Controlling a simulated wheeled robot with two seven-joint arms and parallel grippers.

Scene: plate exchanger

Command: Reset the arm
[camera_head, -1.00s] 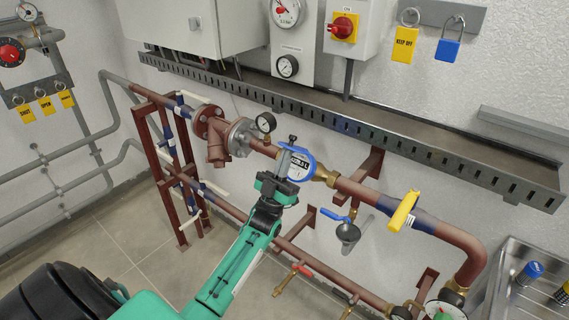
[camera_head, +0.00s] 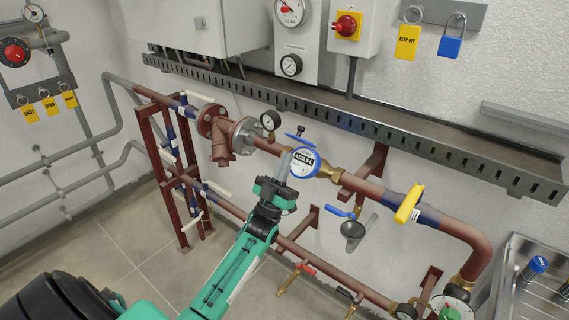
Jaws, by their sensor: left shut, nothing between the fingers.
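My left gripper (camera_head: 285,168) shows in the middle of the head view, at the end of my green arm that comes in from the bottom left. Its fingers are shut with nothing between them. They point up beside the round blue-rimmed meter (camera_head: 304,163) on the upper brown pipe and overlap its left edge in the picture. I cannot tell whether they touch it. A small blue handle (camera_head: 296,137) with a dark top is above the meter. My right gripper is not in view.
The brown pipe (camera_head: 374,192) runs right past a yellow lever (camera_head: 409,203). A blue-handled valve (camera_head: 340,211) hangs below it. A slotted metal tray (camera_head: 400,138) crosses the wall above. A metal sink (camera_head: 510,275) stands at the right. Bare floor (camera_head: 110,255) shows at the lower left.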

